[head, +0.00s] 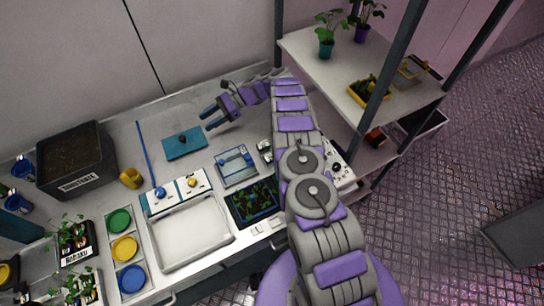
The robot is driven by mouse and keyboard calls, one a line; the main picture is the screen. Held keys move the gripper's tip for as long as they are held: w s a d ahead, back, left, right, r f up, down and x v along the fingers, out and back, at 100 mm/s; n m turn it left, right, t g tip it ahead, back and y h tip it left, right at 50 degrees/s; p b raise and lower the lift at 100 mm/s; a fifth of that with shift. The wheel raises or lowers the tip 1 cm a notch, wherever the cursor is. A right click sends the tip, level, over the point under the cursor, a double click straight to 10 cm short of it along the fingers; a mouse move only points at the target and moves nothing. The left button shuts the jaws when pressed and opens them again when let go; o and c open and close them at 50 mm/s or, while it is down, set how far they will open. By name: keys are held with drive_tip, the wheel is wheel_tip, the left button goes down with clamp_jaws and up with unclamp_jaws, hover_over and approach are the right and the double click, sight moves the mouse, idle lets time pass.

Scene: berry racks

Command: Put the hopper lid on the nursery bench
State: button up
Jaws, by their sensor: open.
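A flat blue rectangular plate with a dark knob, which looks like the hopper lid (178,150), lies on the pale bench (165,108) towards its back. My gripper (206,120) is open and empty, with its blue fingers pointing left. In the picture it is just above and to the right of the lid, apart from the knob. Its exact height over the bench is hard to tell. A small clear box with blue edges (237,166) stands to the right of and in front of the lid.
A shelf rack (320,62) with potted plants stands at right. The bench's back strip is clear.

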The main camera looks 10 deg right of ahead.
drive_tip(key=shift+a, duration=0.35)
drive_tip(key=shift+a+r, duration=0.15)
drive_tip(key=s+r+n+h, duration=0.2)
drive_tip(key=s+r, duration=0.1)
drive_tip(key=r, duration=0.4)
drive_tip(key=s+r+n+h, duration=0.1)
drive_tip(key=s+r+n, duration=0.1)
drive_tip(key=s+r, duration=0.35)
drive_tip(key=s+d+r+n+h, duration=0.2)
drive_tip(key=s+d+r+n, duration=0.1)
drive_tip(key=s+r, duration=0.4)
drive_tip(key=s+d+r+n+h, duration=0.2)
drive_tip(key=s+d+r+h, duration=0.15)
drive_tip(key=s, duration=0.65)
drive_tip(key=s+d+n+h, duration=0.2)
drive_tip(key=s+d, duration=0.3)
drive_tip(key=s, duration=0.3)
drive_tip(key=s+d+n+t+h, duration=0.1)
drive_tip(key=s+d, duration=0.3)
drive_tip(key=s, duration=0.4)
drive_tip(key=s+d+n+t+h, duration=0.1)
drive_tip(key=s+d+n+h, duration=0.1)
drive_tip(key=s+d, duration=0.3)
drive_tip(key=s+n, duration=0.1)
drive_tip(key=s, duration=0.2)
drive_tip(key=shift+s+d+h, duration=0.3)
drive_tip(key=shift+h, duration=0.05)
drive_tip(key=shift+f, duration=0.15)
